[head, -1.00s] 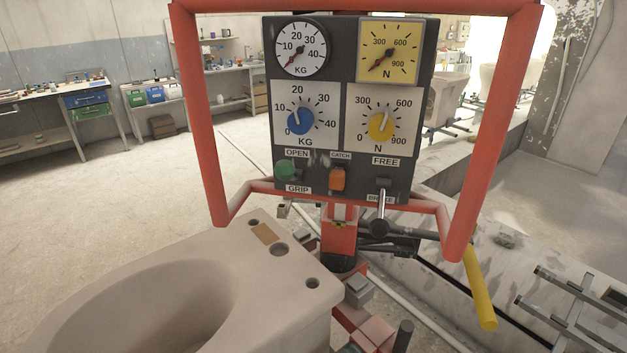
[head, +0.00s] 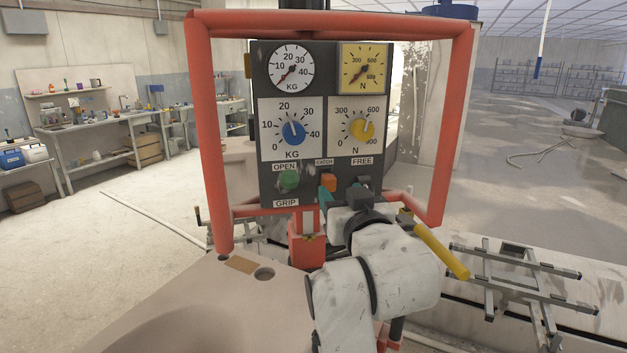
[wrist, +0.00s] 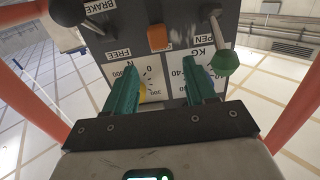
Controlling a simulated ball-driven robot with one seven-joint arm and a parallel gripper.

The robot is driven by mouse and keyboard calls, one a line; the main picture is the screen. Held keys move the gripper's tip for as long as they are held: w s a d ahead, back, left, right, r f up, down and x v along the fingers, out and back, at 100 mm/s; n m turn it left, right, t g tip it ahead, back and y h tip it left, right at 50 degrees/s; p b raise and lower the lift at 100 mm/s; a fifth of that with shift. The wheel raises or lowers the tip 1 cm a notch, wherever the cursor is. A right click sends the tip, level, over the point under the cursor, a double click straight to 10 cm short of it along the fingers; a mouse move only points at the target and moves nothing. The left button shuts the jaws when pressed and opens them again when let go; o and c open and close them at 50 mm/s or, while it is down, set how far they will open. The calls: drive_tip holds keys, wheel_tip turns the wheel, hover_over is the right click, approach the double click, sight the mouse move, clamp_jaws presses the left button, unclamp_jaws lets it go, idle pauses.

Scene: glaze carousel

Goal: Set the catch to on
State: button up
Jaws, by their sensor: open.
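The catch is an orange switch (head: 328,181) under a small CATCH label, low on the dark control panel (head: 380,165). In the wrist view the panel appears upside down, and the orange catch (wrist: 157,37) lies just beyond the fingertips, about midway between them. I cannot tell whether it is on or off. My gripper (wrist: 161,64) is open and empty, with two teal fingers spread apart and pointing at the panel. In the head view my gripper (head: 336,192) is just in front of and below the catch; the hand partly hides the panel's lower right.
The green OPEN/GRIP knob (head: 289,179) is left of the catch; the FREE/BRAKE lever (wrist: 94,18) is on its other side. Blue (head: 292,133) and yellow dials (head: 362,130) sit above. A red tube frame (head: 207,140) surrounds the panel. A pale ceramic piece (head: 200,300) stands in front.

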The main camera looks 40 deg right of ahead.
sight(330, 179)
drive_tip(key=p+x, duration=0.1)
drive_tip(key=x, duration=0.8)
drive_tip(key=shift+w+d+p, duration=0.1)
drive_tip(key=shift+w+p, duration=0.05)
drive_tip(key=shift+p, duration=0.2)
drive_tip(key=shift+f, duration=0.1)
clamp_jaws()
